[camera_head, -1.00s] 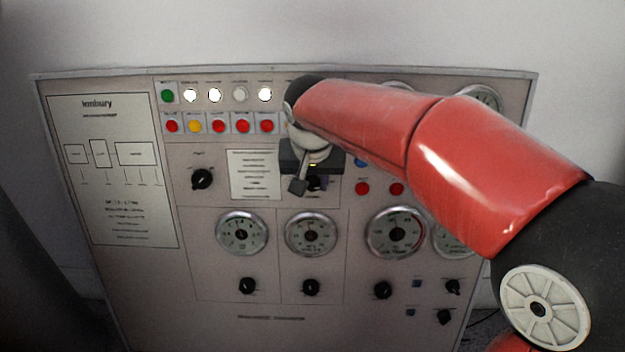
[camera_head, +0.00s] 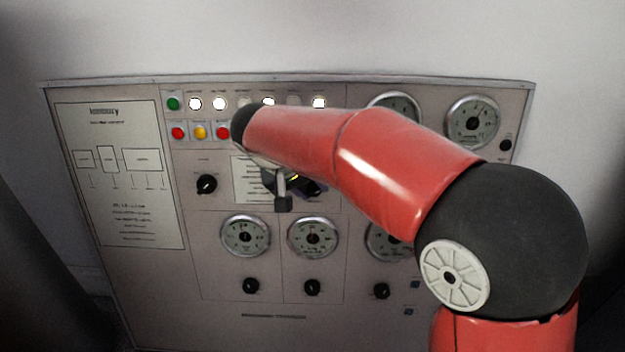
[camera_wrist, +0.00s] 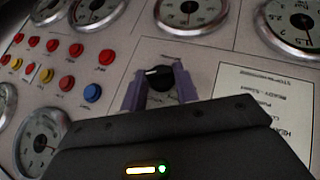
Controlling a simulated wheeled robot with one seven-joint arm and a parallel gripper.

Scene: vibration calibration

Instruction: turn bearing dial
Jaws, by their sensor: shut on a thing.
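The bearing dial (camera_wrist: 158,75), a round black knob with a white pointer mark, shows in the wrist view on the pale panel. My gripper (camera_wrist: 158,84) has its two purple-grey fingers on either side of the dial, shut on it. In the head view my gripper (camera_head: 303,187) is a tilted dark shape in front of the middle of the panel, below the lamp rows. It hides the dial there. The dial's label is too blurred to read.
The upright control panel (camera_head: 215,285) carries lit lamps (camera_head: 219,103), coloured buttons (camera_head: 200,132), round gauges (camera_head: 245,236) and other black knobs (camera_head: 206,184). In the wrist view, red buttons (camera_wrist: 107,57) and a white text plate (camera_wrist: 262,110) lie near the gripper.

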